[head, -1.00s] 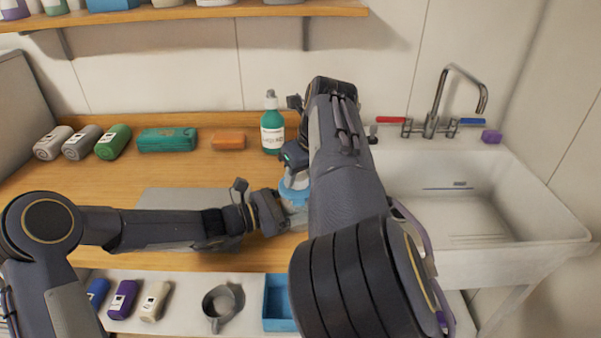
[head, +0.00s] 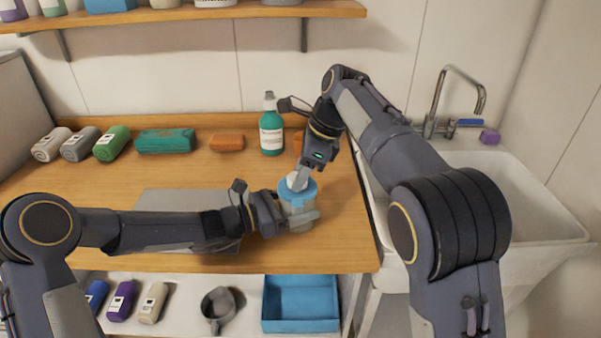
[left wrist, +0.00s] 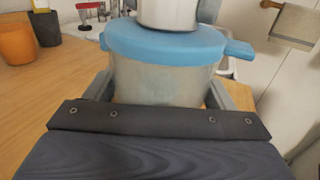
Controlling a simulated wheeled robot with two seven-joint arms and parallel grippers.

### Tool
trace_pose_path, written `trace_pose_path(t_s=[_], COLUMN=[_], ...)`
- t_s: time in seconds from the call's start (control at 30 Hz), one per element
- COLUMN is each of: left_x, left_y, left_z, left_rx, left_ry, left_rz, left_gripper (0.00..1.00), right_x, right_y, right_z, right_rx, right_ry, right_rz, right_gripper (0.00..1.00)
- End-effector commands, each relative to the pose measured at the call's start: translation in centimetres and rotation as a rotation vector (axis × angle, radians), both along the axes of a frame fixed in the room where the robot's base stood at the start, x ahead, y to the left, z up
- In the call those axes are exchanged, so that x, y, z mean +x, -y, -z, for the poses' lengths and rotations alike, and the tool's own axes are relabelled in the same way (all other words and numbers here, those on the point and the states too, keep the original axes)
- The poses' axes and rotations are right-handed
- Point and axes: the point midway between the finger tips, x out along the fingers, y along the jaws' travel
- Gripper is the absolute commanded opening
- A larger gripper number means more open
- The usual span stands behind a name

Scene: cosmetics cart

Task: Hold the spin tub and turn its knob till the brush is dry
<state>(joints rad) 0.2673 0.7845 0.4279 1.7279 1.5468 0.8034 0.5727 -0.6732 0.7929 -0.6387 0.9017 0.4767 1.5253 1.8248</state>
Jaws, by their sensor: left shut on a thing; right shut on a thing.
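The spin tub has a blue lid (head: 311,189) and a pale grey body (left wrist: 160,82). It stands upright on the wooden counter near its front edge. My left gripper (head: 298,217) is shut around the body from the left, with a finger on either side in the left wrist view. My right gripper (head: 299,180) comes down from the upper right and is shut on the pale knob (head: 292,183) on top of the lid. The knob is partly covered by its fingers. The brush is not visible; the tub's inside is hidden.
A grey flat board (head: 165,203) lies under my left arm. The sink (head: 520,205) is at right.

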Motion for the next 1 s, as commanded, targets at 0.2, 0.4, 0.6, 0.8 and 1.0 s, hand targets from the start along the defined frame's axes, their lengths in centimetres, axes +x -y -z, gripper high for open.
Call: trace_pose_path(t_s=[0.2, 0.4, 0.6, 0.8, 1.0], left_x=[-0.04, -0.04, -0.05, -0.05, -0.06], left_y=[0.05, 0.06, 0.06, 0.06, 0.08], left_z=[-0.01, 0.00, 0.00, 0.01, 0.02], left_rx=[0.000, 0.001, 0.001, 0.001, 0.001], left_ry=[0.001, 0.001, 0.001, 0.001, 0.001], left_rz=[0.001, 0.002, 0.002, 0.002, 0.002], left_gripper=[0.45, 0.45, 0.45, 0.45, 0.45], right_x=[0.28, 0.39, 0.44, 0.48, 0.46], right_y=[-0.01, -0.10, -0.20, -0.25, -0.26], right_z=[-0.03, 0.01, -0.02, -0.06, -0.09], right_rx=[0.004, 0.003, 0.003, 0.004, 0.005], right_ry=[0.002, 0.001, 0.001, 0.002, 0.001], right_rz=[-0.207, -0.387, -0.536, -0.638, -0.694], right_gripper=[0.16, 0.16, 0.16, 0.16, 0.16])
